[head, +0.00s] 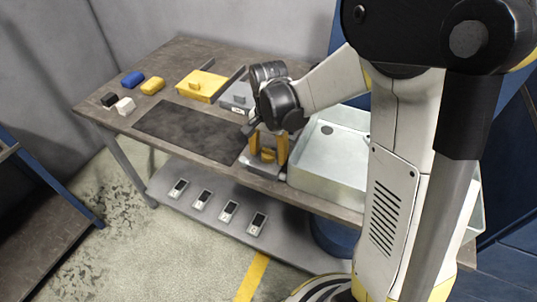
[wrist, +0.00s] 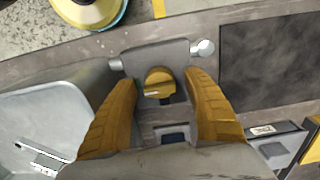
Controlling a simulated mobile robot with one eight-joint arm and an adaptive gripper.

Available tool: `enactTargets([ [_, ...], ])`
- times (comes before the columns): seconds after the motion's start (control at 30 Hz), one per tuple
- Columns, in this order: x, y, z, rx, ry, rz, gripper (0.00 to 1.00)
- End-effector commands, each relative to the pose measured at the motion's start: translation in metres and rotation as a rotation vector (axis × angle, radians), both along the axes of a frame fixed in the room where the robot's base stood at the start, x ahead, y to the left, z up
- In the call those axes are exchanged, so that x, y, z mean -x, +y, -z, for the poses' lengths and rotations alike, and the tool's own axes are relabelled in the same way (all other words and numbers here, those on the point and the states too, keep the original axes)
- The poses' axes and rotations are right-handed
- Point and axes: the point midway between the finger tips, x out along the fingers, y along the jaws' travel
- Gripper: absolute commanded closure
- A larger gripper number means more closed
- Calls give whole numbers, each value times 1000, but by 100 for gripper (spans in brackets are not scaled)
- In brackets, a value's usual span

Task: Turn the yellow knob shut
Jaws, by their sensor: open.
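The yellow knob (wrist: 158,85) shows in the wrist view on a grey bracket plate (wrist: 155,56). A pale line runs across its face, roughly crosswise in that view. In the head view the knob (head: 268,155) sits low between my fingers, near the table's front edge. My gripper (wrist: 158,88) is open, with one orange finger on each side of the knob. A gap shows between each finger and the knob in the wrist view. The gripper (head: 268,150) points down over the plate in the head view.
A pale metal sink (head: 330,160) stands right of the knob. A dark mat (head: 190,132) lies to the left. A yellow box (head: 201,86) and a grey box (head: 236,97) sit behind. Blue (head: 133,79), yellow (head: 152,86), black and white blocks lie far left.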

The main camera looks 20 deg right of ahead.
Motion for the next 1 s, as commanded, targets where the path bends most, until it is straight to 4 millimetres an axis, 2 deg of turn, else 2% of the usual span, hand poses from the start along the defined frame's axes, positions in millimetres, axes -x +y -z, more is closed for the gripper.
enactTargets([
  [0.17,0,0,-1,0,0,0,43],
  [0.33,0,0,-1,0,0,0,95],
  [0.37,0,0,-1,0,0,0,97],
  [0.67,0,0,-1,0,0,-26,97],
  [1.0,0,0,-1,0,0,-224,97],
])
